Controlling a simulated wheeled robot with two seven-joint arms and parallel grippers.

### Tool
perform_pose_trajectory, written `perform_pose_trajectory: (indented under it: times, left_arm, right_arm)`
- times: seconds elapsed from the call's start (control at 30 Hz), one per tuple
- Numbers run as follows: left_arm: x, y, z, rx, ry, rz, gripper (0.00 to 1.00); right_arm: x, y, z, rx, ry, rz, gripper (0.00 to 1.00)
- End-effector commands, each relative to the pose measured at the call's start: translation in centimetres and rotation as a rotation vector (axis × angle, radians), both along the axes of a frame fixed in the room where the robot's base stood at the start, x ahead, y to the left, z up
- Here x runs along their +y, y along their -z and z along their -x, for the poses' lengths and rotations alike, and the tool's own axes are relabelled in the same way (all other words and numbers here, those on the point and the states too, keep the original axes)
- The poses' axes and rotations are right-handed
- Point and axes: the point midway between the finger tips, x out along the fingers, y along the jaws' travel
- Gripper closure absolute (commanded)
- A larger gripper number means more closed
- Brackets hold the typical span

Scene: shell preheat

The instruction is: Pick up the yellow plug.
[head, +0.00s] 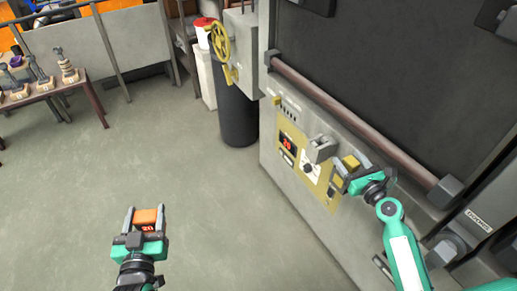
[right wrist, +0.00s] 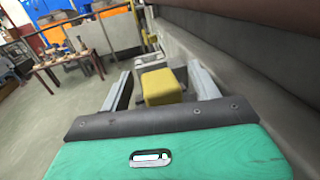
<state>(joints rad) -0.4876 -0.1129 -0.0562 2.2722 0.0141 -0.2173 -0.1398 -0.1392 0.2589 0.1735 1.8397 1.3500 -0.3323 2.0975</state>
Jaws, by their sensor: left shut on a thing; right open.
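The yellow plug (head: 350,162) is a small block at the front of the oven's control panel. In the right wrist view the yellow plug (right wrist: 161,86) lies between the two fingers. My right gripper (head: 346,176) is at the panel, open around the plug; in the right wrist view gaps show between the plug and the fingers of my right gripper (right wrist: 160,83). Whether the plug sits in a socket is hidden.
The oven's yellow panel (head: 305,163) carries a display, a knob and a grey bracket (head: 321,149). A long brown bar (head: 350,125) runs above it. A yellow handwheel (head: 220,42) and dark bin (head: 238,118) stand beyond. Floor at left is clear up to a small table (head: 55,92).

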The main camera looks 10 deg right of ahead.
Motion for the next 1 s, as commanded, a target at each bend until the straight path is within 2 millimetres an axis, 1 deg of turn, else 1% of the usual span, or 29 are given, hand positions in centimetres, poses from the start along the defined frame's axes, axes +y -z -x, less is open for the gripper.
perform_pose_trajectory:
  times: [0.03, 0.1, 0.37, 0.4, 0.47, 0.6, 0.67, 0.9, 1.0]
  left_arm:
    - [0.0, -0.29, -0.01, -0.001, 0.0, 0.0, 0.7]
    - [0.0, -0.35, -0.01, -0.001, 0.0, 0.0, 0.7]
    - [0.0, -0.32, -0.01, -0.001, 0.0, 0.0, 0.7]
    - [0.0, -0.32, -0.01, -0.001, 0.0, 0.0, 0.7]
    - [0.0, -0.32, -0.01, -0.001, 0.0, 0.0, 0.7]
    - [0.0, -0.32, -0.01, -0.001, 0.0, 0.0, 0.7]
    - [0.0, -0.32, -0.01, -0.001, 0.0, 0.0, 0.7]
    - [0.0, -0.34, -0.01, -0.001, 0.0, 0.0, 0.7]
    - [0.0, -0.52, -0.01, -0.001, 0.0, 0.0, 0.7]
  right_arm:
    - [0.14, -0.11, -0.59, 0.0, -0.001, 0.0, 0.37]
    - [0.24, -0.08, -1.06, 0.0, -0.001, 0.0, 0.37]
    - [0.28, 0.07, -1.28, 0.001, 0.0, 0.0, 0.37]
    - [0.28, 0.06, -1.28, 0.001, -0.001, 0.0, 0.41]
    - [0.28, 0.06, -1.28, 0.001, 0.0, 0.0, 0.53]
    - [0.28, 0.06, -1.27, 0.001, -0.001, 0.0, 0.8]
    - [0.28, 0.07, -1.27, 0.001, -0.001, 0.0, 0.92]
    - [0.28, 0.01, -1.27, 0.001, -0.001, 0.0, 0.92]
    - [0.29, -0.31, -1.27, 0.0, -0.001, 0.0, 0.92]
